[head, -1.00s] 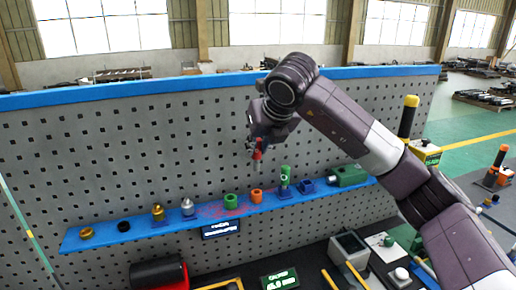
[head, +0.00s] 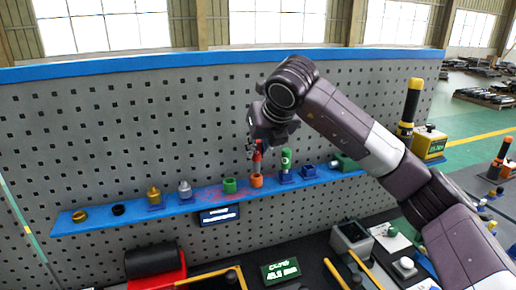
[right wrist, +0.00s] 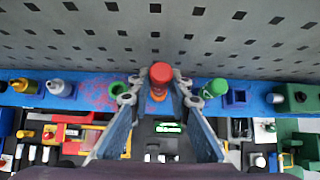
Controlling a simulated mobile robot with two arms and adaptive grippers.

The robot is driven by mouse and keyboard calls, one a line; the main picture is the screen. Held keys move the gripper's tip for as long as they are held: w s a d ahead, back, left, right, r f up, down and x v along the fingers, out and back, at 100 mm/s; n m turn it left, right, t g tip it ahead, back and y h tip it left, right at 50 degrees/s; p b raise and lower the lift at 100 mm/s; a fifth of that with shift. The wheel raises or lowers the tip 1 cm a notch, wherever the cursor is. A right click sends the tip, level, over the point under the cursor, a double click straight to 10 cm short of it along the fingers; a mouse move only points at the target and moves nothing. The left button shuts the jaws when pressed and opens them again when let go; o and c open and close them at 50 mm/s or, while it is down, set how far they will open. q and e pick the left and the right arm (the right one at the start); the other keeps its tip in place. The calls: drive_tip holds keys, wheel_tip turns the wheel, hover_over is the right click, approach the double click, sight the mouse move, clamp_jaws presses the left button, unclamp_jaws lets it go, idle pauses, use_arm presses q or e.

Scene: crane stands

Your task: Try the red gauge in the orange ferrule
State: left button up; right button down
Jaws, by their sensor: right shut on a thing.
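The red gauge (head: 258,156) is upright in my right gripper (head: 257,146), which is shut on it. The orange ferrule (head: 257,181) stands on the blue shelf directly below. The gauge's lower end is at the ferrule's top; I cannot tell whether it is inside. In the right wrist view the gauge's red top (right wrist: 160,71) is between the two fingers and covers most of the orange ferrule (right wrist: 158,96). My left gripper is not in view.
The blue shelf (head: 205,203) runs along a grey pegboard. A green ferrule (head: 230,186) stands left of the orange one. A green gauge (head: 286,158) in a blue holder stands close on the right, beside an empty blue holder (head: 308,171). Silver and gold pieces stand further left.

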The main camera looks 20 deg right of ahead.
idle(0.3)
drive_tip(key=shift+m+h+b, duration=0.35)
drive_tip(key=shift+m+h, duration=0.05)
drive_tip(key=shift+m, duration=0.3)
drive_tip(key=shift+a+m+h, duration=0.15)
drive_tip(key=shift+m+h, duration=0.35)
drive_tip(key=shift+m, duration=0.1)
drive_tip(key=shift+b, duration=0.35)
drive_tip(key=shift+f+b, duration=0.8)
drive_tip(key=shift+b, duration=0.3)
idle(0.5)
drive_tip(key=shift+r, duration=0.1)
drive_tip(key=shift+r, duration=0.4)
